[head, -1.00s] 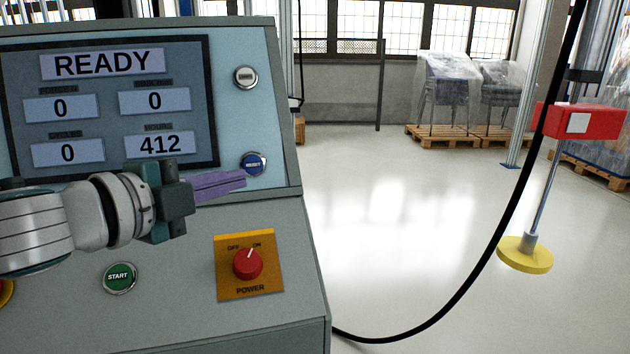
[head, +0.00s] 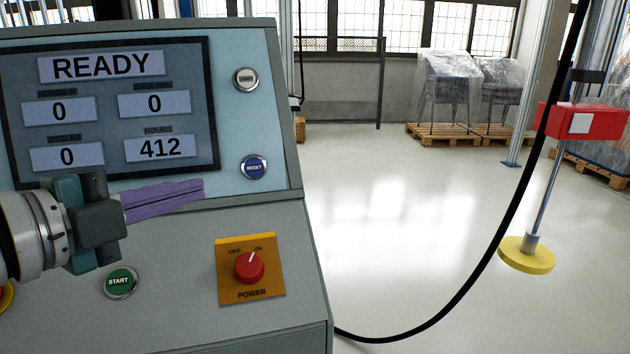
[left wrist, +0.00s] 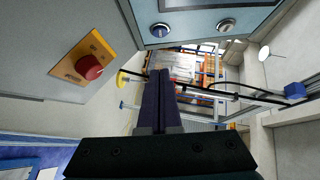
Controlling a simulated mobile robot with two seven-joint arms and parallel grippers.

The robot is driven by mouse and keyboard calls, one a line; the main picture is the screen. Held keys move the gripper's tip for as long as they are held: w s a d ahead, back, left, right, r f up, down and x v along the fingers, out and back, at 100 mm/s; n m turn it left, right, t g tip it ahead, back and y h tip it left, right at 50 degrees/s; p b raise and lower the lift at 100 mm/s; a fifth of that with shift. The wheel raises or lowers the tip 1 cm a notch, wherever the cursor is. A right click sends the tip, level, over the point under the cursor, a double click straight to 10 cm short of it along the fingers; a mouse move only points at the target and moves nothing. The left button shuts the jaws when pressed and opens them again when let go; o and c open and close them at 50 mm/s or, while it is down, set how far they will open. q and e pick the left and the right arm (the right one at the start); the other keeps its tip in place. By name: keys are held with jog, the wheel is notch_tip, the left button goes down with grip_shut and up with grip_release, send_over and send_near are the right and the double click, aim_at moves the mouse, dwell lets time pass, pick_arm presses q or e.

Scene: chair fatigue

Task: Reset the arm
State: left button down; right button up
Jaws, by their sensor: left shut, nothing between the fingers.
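My left gripper (head: 198,187) is shut and empty, its purple fingers held together in front of the control console (head: 200,340). Its fingertips point right, below the screen and left of the blue RESET button (head: 253,166), with a visible gap to it. In the left wrist view the shut fingers (left wrist: 162,75) point away, with the blue button (left wrist: 160,30) above and apart from them. The screen (head: 110,105) reads READY, with zeros and HOURS 412. My right gripper is not in view.
A green START button (head: 121,281) and a red POWER knob (head: 249,267) on a yellow plate, its mark toward ON, are on the console's lower panel. A black cable (head: 470,275) hangs at right. The floor (head: 420,220) beyond is mostly clear.

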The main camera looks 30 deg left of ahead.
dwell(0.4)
pick_arm(q)
jog(key=s+d+r+n+g+p, duration=0.3)
jog(key=s+d+n+g+p, duration=0.35)
jog(key=s+p, duration=0.25)
jog(key=s+d+r+n+g+p, duration=0.4)
jog(key=s+d+n+g+p, duration=0.3)
jog(key=p, duration=0.3)
notch_tip(320, 180, up, 34)
jog(key=s+n+t+p, duration=0.1)
jog(key=p, duration=3.3)
jog(key=shift+a+r+y+p, duration=0.15)
jog(key=shift+a+y+p, duration=0.15)
jog(key=shift+a, duration=0.15)
jog(key=shift+s, duration=0.1)
